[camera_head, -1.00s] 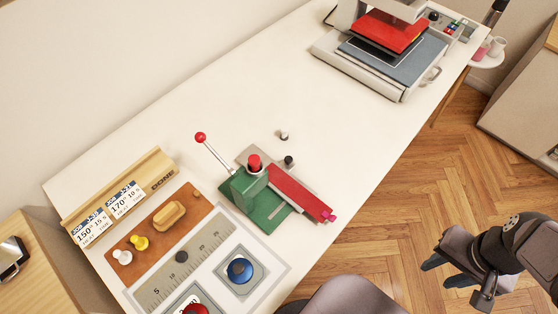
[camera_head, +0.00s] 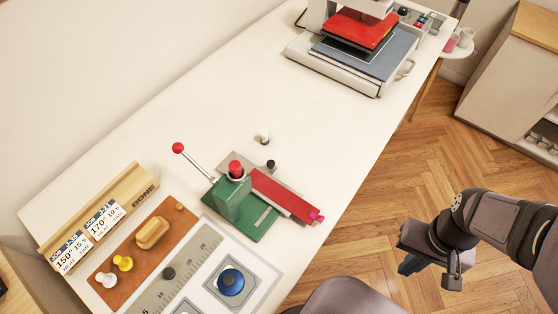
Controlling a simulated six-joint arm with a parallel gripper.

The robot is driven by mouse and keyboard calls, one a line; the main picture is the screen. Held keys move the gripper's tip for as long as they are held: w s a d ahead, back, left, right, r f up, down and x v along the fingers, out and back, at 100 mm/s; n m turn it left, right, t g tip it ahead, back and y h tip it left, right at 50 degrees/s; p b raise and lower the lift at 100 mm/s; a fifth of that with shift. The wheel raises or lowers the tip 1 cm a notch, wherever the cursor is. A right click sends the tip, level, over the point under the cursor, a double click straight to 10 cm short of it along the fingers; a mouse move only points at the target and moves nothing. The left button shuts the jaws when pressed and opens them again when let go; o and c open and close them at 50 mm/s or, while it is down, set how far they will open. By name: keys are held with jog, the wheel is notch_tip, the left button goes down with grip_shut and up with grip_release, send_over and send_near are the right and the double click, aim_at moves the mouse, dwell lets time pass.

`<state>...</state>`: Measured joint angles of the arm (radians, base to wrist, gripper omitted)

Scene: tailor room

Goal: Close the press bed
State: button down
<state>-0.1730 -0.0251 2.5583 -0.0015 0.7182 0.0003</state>
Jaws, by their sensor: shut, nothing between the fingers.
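The heat press stands at the far end of the white table. Its bed (camera_head: 390,54), a grey-blue pad on a light tray, is slid out toward the table's right edge from under the red upper plate (camera_head: 347,26). A handle (camera_head: 407,69) sits on the bed's right side. A dark flat sheet lies partly under the red plate. My gripper (camera_head: 404,268) is at the lower right, over the floor, well away from the press. It is shut and empty; its fingertips are small and dark here.
A green tool with a red arm (camera_head: 284,194) and a red-knobbed lever stands mid-table. A small table with cups (camera_head: 461,50) is right of the press. The table between the green tool and press is mostly clear.

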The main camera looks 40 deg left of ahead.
jog(key=w+a+f+n+b, duration=0.1)
jog(key=w+a, duration=0.2)
jog(key=a, duration=0.4)
jog(key=w+a+f+n+y+b, duration=0.1)
jog(key=w+a+f, duration=0.1)
jog(key=w+a, duration=0.2)
jog(key=w+a+f+n+y+b, duration=0.1)
jog(key=w+a, duration=0.3)
jog(key=a, duration=0.6)
jog(key=shift+w+f, duration=0.2)
jog(key=shift+f, duration=0.25)
jog(key=w+a+r, duration=0.1)
jog(key=a, duration=0.1)
jog(key=w+a+r+n+y, duration=0.1)
jog(key=a+r, duration=0.1)
jog(key=w+a+r+y, duration=0.1)
jog(key=a, duration=0.1)
jog(key=shift+w+r+n, duration=0.2)
jog(key=shift+w+n, duration=0.1)
jog(key=shift+w, duration=0.1)
jog(key=a+r+n+g+y, duration=0.1)
jog(key=a+r+n+y, duration=0.1)
jog(key=a+r+n, duration=0.3)
jog(key=shift+s+a+r+n+g, duration=0.3)
jog(key=shift+s+r+n, duration=0.1)
jog(key=shift+r+n, duration=0.75)
